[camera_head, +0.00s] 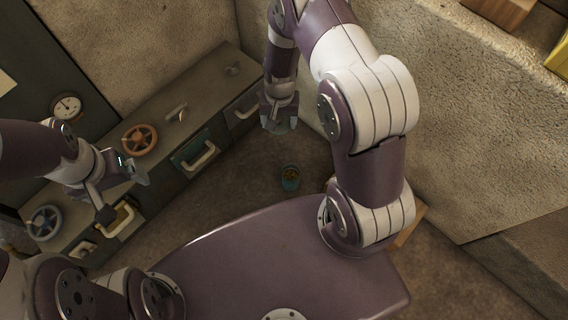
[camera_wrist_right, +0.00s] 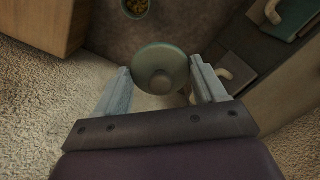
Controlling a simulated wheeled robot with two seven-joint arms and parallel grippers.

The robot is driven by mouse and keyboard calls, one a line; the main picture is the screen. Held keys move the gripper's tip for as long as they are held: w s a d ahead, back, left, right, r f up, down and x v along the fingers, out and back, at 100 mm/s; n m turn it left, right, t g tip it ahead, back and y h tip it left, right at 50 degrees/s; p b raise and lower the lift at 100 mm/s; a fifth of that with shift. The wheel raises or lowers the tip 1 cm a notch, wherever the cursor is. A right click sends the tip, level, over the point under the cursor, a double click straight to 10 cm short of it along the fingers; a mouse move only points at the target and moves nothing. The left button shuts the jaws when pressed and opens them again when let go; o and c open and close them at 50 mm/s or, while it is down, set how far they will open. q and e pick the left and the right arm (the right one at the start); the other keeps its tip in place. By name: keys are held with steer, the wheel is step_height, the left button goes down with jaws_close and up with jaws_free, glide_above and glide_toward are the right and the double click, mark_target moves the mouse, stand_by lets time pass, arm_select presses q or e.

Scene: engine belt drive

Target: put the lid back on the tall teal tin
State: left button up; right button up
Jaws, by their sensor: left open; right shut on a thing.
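The teal tin (camera_head: 290,178) stands on the floor near the middle of the head view, open at the top, with small brownish-yellow contents. Its open top also shows at the upper edge of the right wrist view (camera_wrist_right: 136,8). My right gripper (camera_head: 279,122) is shut on the lid (camera_wrist_right: 161,68), a round grey-green disc with a centre knob. In the head view the gripper partly hides the lid (camera_head: 281,127), which is held above and apart from the tin. My left gripper (camera_head: 124,195) is open and empty, near the cabinet at the left.
A long low cabinet (camera_head: 222,80) with drawers, handles and valve wheels runs along the left. A wooden block (camera_head: 409,228) shows at the right beside my base. The floor around the tin is clear.

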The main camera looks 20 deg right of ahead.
arm_select(q)
step_height(320, 180, down, 11)
steer(key=b, duration=0.9)
arm_select(e)
steer(key=s+f+m, duration=0.1)
steer(key=s+f, duration=0.1)
steer(key=f, duration=0.4)
steer(key=s+f+m, duration=0.1)
steer(key=s+f, duration=0.1)
steer(key=f, duration=0.4)
steer(key=s+d+f+m, duration=0.1)
steer(key=s+f, duration=0.2)
steer(key=f, duration=0.4)
arm_select(q)
steer(key=shift+r, duration=0.1)
arm_select(e)
steer(key=shift+a, duration=0.1)
steer(key=shift+f, duration=0.15)
steer(key=o, duration=1.1)
